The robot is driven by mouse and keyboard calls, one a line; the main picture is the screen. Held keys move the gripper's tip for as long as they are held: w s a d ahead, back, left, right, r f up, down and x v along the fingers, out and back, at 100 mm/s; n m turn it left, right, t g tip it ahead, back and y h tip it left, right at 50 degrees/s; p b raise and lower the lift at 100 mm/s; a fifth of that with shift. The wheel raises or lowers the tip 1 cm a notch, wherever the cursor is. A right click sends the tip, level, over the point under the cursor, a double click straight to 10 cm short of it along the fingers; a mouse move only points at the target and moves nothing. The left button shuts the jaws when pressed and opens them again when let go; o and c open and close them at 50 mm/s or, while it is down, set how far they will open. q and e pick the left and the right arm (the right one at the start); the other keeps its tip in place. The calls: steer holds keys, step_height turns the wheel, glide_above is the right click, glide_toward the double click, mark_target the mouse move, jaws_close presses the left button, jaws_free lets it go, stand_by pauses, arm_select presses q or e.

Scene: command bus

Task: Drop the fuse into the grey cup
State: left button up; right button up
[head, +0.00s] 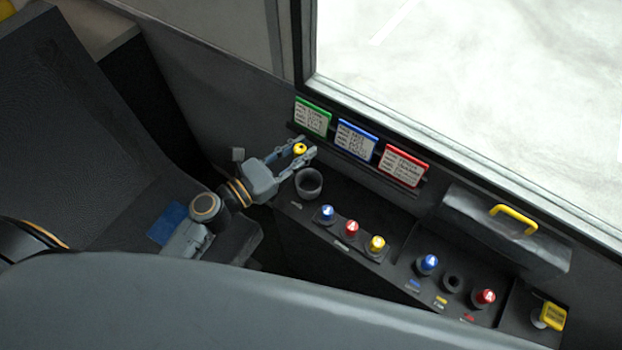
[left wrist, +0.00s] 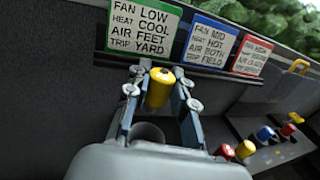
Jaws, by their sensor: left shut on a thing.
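My left gripper (head: 299,150) is shut on a yellow fuse (head: 300,149), which sits between its fingertips. The fuse also shows in the left wrist view (left wrist: 160,87), upright or nearly so, with its dark tip up. The grey cup (head: 309,184) stands at the left end of the dark console, its mouth open upward. In the head view the fuse appears just beyond and above the cup's rim. In the left wrist view part of the cup (left wrist: 148,131) shows below the fuse, partly hidden by the gripper. My right gripper is not in view.
Green (head: 313,116), blue (head: 357,140) and red (head: 404,166) cards line the wall behind. Blue (head: 327,213), red (head: 351,228) and yellow (head: 377,244) fuses stand right of the cup. Further right are an empty socket (head: 452,284) and a box with a yellow handle (head: 513,218).

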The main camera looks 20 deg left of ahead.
arm_select(q)
step_height(320, 180, down, 4)
steer(key=b, duration=0.3)
steer(key=shift+f+b, duration=0.25)
steer(key=shift+b, duration=0.15)
steer(key=shift+f, duration=0.3)
steer(key=o, duration=0.9)
steer(key=shift+o, duration=0.2)
steer(key=v, duration=1.2)
